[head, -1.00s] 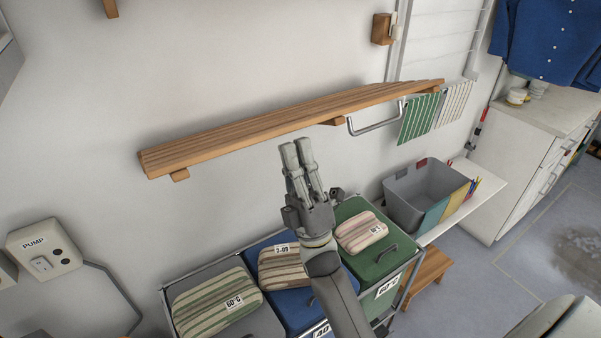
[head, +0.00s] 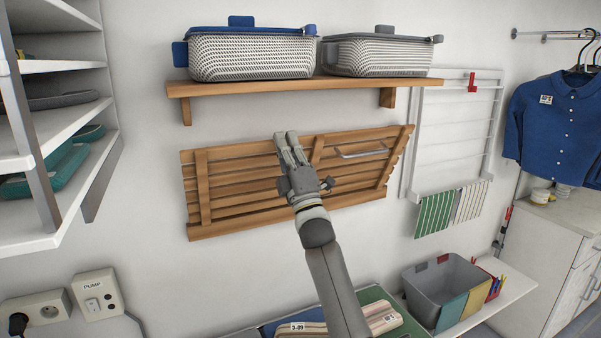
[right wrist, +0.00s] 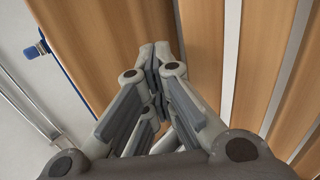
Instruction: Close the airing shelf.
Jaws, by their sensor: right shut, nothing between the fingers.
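The airing shelf (head: 240,185) is a slatted wooden panel with cross battens on the wall, in the middle of the head view. It is swung up, with its battened face and metal handle (head: 362,152) towards me. Its upper edge seems to lean out from the wall a little. My right gripper (head: 287,140) is shut and empty, in front of the panel at its upper edge, left of the handle. In the right wrist view the shut fingers (right wrist: 155,60) are close against the slats (right wrist: 205,45); I cannot tell whether they touch. My left gripper is not in view.
A fixed wooden shelf (head: 350,84) above carries a blue-rimmed basket (head: 252,55) and a grey basket (head: 378,55). A wall drying rack (head: 455,130) stands close on the right. White shelves (head: 60,130) are at the left. A grey bin (head: 445,285) is below right.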

